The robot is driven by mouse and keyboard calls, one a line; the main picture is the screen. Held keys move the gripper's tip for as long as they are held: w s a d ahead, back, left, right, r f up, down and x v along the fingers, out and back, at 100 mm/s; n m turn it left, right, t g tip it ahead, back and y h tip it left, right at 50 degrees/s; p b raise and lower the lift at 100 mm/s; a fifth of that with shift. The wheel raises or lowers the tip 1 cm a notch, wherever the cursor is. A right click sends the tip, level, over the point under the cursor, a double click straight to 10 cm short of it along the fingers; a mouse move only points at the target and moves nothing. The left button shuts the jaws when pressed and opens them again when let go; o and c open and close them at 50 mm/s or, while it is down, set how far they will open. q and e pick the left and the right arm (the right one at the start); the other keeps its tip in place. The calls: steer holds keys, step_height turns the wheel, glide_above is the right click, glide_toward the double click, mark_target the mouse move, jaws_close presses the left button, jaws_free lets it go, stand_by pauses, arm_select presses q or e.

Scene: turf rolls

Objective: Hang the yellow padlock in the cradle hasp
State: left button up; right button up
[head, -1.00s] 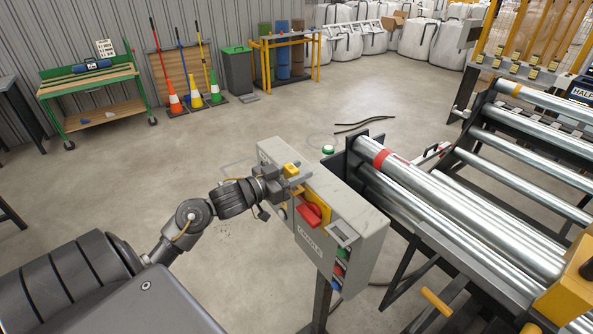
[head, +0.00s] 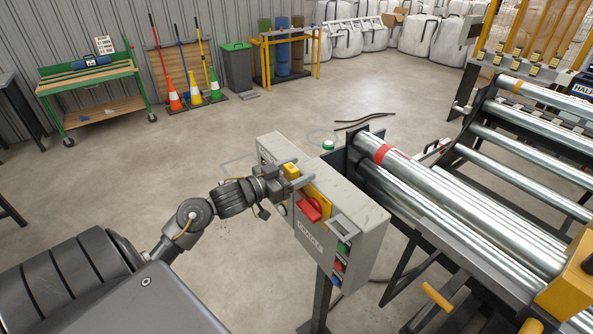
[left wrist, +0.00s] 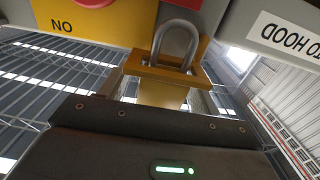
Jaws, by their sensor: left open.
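A grey control box (head: 345,205) marked CRADLE stands on a post, with a red handle (head: 308,210) on a yellow plate (head: 322,196). The yellow padlock (head: 291,170) shows as a small block at the box's upper left, right by my left gripper (head: 300,183). In the left wrist view, the padlock's steel shackle (left wrist: 178,40) arches above a yellow ledge, with the yellow body (left wrist: 160,93) below. I cannot tell whether the shackle passes through the hasp. My left gripper is open at the padlock; its fingertips are hard to make out. My right gripper is out of view.
Steel rollers (head: 460,215) fill the right side, close to the box. A yellow block (head: 568,275) sits at the lower right. A green bench (head: 90,75), cones (head: 195,90) and white bags (head: 415,38) stand at the back. The floor left of the box is clear.

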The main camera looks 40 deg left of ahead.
arm_select(q)
steer(key=shift+s+f, duration=0.1)
steer(key=shift+s, duration=0.15)
steer(key=b+v, duration=0.2)
steer(key=v, duration=0.8)
steer(key=shift+s+b, duration=0.15)
steer(key=shift+b, duration=0.2)
steer(key=shift+a, duration=0.1)
